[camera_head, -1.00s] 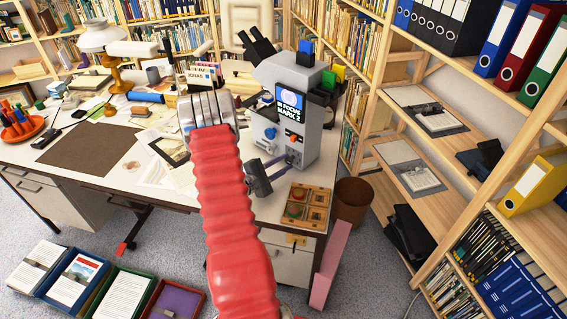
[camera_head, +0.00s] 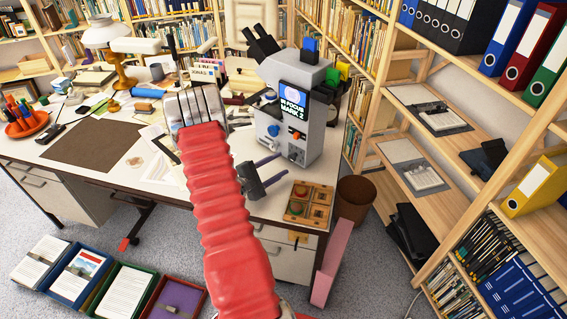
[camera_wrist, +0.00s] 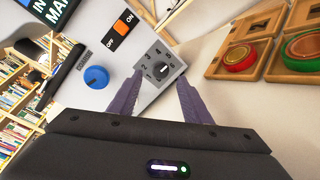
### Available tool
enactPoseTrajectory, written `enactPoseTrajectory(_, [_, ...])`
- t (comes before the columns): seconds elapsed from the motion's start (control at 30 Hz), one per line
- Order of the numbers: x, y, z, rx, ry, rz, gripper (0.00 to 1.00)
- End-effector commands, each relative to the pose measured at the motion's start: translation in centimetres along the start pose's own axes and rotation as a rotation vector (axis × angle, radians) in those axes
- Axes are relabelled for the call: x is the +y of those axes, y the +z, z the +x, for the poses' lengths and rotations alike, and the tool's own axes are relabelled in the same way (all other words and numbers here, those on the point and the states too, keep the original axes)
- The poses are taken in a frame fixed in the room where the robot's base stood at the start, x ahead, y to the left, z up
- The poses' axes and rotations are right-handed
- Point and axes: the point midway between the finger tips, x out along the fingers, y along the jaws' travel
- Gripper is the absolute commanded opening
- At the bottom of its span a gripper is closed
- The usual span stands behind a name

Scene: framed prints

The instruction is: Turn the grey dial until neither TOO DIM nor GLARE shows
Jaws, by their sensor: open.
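The grey dial (camera_wrist: 162,70) sits on a dark numbered plate on the front of a grey microscope-like machine (camera_head: 308,135). My gripper (camera_wrist: 160,78) is open, with one purple finger on each side of the dial in the wrist view; I cannot tell whether they touch it. In the head view my gripper (camera_head: 283,164) is in front of the machine's lower front. The machine's screen (camera_head: 293,98) reads IN FOCUS and MARK 2; neither TOO DIM nor GLARE is legible on it. Only part of the screen (camera_wrist: 48,10) shows in the wrist view.
A blue knob (camera_wrist: 96,77) and an orange ON/OFF switch (camera_wrist: 124,25) are beside the dial. A wooden tray (camera_head: 309,202) with round red and green pieces lies right of my gripper. A waste bin (camera_head: 355,197) stands at the right.

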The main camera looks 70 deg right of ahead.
Motion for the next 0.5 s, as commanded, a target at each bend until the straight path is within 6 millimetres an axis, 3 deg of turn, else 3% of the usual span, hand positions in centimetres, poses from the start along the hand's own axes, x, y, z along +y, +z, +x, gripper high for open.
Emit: enactPoseTrajectory(0.5, [0.1, -0.2, -8.0, 0.003, 0.003, 0.0, 0.44])
